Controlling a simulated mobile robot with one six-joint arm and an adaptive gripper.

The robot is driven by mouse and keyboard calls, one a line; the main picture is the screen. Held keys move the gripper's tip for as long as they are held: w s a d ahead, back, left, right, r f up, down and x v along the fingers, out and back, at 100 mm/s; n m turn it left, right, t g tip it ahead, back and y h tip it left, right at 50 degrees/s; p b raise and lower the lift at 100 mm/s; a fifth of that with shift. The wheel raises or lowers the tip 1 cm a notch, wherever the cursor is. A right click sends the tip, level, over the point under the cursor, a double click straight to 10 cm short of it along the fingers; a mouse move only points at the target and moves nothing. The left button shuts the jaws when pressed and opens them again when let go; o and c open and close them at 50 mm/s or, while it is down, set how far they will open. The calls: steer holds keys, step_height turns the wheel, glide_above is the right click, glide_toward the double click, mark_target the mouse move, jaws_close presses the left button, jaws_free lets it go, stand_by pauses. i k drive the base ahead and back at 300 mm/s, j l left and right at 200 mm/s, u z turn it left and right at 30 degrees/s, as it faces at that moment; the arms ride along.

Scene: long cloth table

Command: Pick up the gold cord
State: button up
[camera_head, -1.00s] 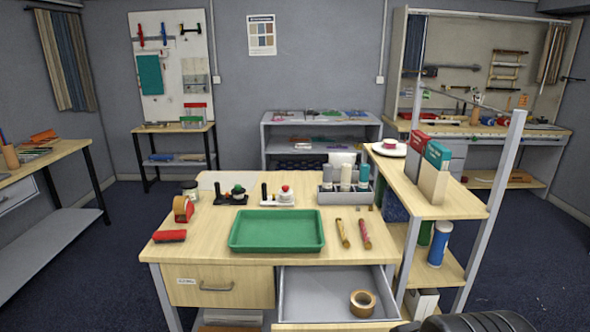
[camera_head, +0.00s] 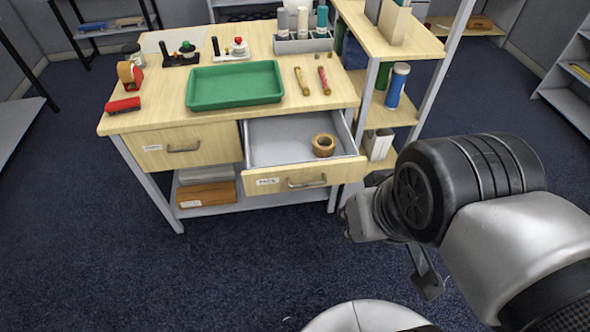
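The gold cord appears to be the slim yellow-gold bundle (camera_head: 302,81) lying on the wooden desk top (camera_head: 230,48), just right of the green tray. A similar red bundle (camera_head: 324,81) lies beside it on the right, apart from it. My arm fills the lower right of the view, in front of the desk and well away from the cord. A dark part that looks like my gripper (camera_head: 428,276) shows below the arm's black joint. Most of it is hidden, so I cannot tell its opening or whether it holds anything.
The green tray (camera_head: 235,85) sits left of the cord. An open drawer (camera_head: 268,140) with a brown tape roll (camera_head: 323,145) juts out below the desk edge. A grey holder (camera_head: 303,43) with bottles stands behind. A shelf unit (camera_head: 400,110) borders the right.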

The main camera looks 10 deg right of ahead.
mark_target(306, 91)
steer(key=i+l+u, duration=0.1)
steer(key=i+l, duration=0.15)
steer(key=i+l+u, duration=0.1)
steer(key=i+l, duration=0.15)
steer(key=l, duration=0.15)
steer(key=i+l, duration=0.25)
steer(key=l, duration=0.15)
steer(key=i+l+u, duration=0.25)
steer(key=i+l, duration=0.2)
steer(key=l, duration=0.3)
steer(key=i+l+u, duration=0.1)
steer(key=l, duration=0.3)
steer(key=i+l+u, duration=0.1)
steer(key=i+l, duration=0.35)
steer(key=i, duration=0.1)
